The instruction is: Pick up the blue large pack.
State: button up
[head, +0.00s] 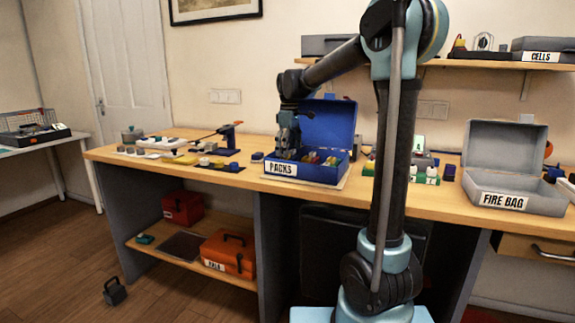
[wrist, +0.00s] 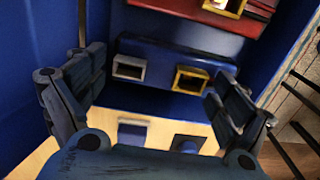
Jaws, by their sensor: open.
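A blue pack (wrist: 165,58) with a grey and a yellow connector shows in the middle of the wrist view, inside the blue box. My gripper (wrist: 152,85) is open, with one finger on each side of this view and the blue pack between and beyond them. I cannot tell how far above the pack the fingers are. In the head view my gripper (head: 287,148) points down into the left part of the open blue box labelled PACKS (head: 322,172). The blue pack cannot be made out there.
A red pack (wrist: 195,18) lies beyond the blue one, close to it. The box's blue walls stand near my fingers, and its raised lid (head: 327,124) is behind. A grey FIRE BAG box (head: 490,198) stands open on the right. Small parts lie on the table (head: 262,196) to the left.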

jog(key=c, duration=1.4)
jog(key=shift+r, duration=0.1)
